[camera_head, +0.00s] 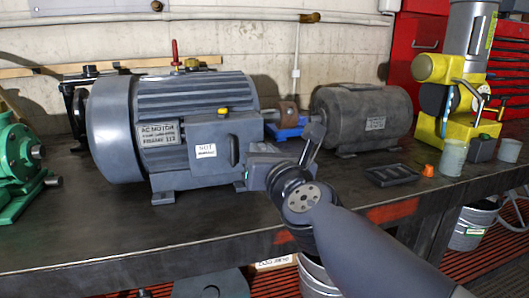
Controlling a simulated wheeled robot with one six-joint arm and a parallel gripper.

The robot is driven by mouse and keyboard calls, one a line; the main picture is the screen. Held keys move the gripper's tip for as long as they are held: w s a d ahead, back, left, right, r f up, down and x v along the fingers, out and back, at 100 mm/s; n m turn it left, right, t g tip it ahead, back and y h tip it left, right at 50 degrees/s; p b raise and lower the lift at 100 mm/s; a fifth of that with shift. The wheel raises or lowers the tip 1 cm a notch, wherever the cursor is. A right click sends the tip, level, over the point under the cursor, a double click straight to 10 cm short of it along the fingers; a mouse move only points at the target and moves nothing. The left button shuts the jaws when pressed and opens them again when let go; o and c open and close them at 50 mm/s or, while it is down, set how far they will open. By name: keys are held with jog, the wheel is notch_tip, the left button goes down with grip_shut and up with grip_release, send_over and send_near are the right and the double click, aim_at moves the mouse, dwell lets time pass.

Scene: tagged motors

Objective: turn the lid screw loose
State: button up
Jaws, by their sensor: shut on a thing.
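The large grey motor (195,92) stands on the bench and has a terminal box with a lid (204,133) on its front. The lid bears a white "NOT" label (205,151) and a dark oval part (234,151). A small yellow knob (223,111) shows at the box's top edge. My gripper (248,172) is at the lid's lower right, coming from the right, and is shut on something. Its fingertips and what they grip are hidden by its own body; no lid screw shows clearly.
A smaller grey motor (362,115) stands behind right, with a black tray (391,175), an orange cone (428,170) and cups (453,157) further right. A green machine (18,165) is at the left. The bench (110,235) is clear in front.

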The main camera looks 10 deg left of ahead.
grip_shut()
